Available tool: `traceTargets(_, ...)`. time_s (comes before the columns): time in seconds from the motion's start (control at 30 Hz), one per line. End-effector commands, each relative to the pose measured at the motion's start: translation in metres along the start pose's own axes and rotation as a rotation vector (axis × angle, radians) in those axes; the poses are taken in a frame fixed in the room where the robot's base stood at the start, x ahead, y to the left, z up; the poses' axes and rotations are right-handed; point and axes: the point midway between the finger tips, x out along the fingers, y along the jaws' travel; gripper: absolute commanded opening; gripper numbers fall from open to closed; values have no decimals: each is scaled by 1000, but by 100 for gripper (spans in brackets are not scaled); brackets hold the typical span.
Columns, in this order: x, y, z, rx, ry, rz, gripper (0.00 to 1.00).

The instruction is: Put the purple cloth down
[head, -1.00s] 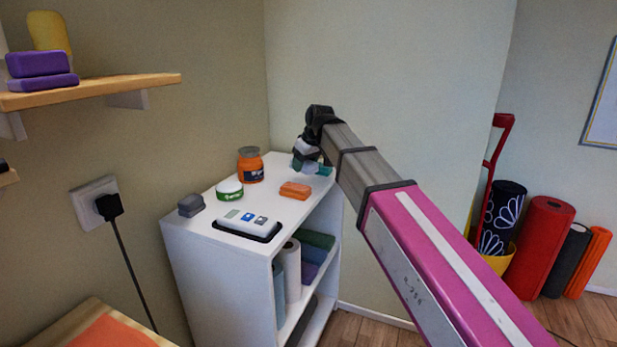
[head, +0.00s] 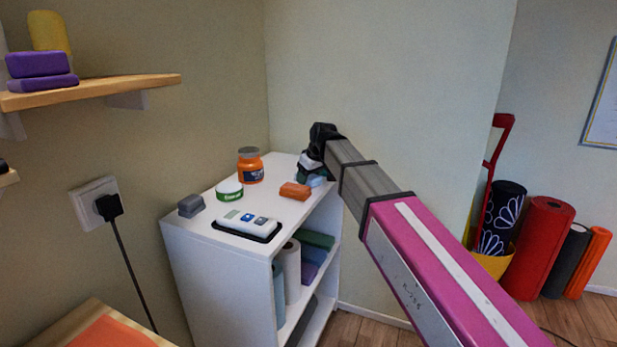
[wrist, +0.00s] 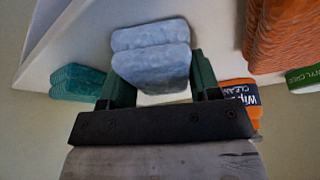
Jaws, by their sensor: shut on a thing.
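My gripper (wrist: 158,82) is shut on a folded cloth (wrist: 151,66) that looks pale blue-grey rather than clearly purple. The cloth is between the two dark green fingers, over the white cabinet top. It shows two thick layers; I cannot tell whether it touches the top. A teal folded cloth (wrist: 75,82) lies left of the gripper in the wrist view.
On the white cabinet top (head: 205,205) are an orange folded cloth (head: 295,191), orange jar (head: 251,168), green-and-white tin (head: 229,189), grey block (head: 191,206) and black tray (head: 247,232) with small items. Walls stand close behind. The cabinet's right edge is near the gripper.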

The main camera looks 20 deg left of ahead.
Motion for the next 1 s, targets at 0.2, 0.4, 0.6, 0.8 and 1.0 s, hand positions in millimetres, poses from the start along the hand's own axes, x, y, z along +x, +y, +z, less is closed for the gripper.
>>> traceTargets(0.2,1,0,0,0,0,0,82)
traceTargets(0.4,1,0,0,0,0,0,82)
traceTargets(0.6,-14,0,-1,0,2,1,82)
traceTargets(0.8,-48,0,-1,0,3,2,82)
traceTargets(1.0,-82,0,0,1,2,1,82)
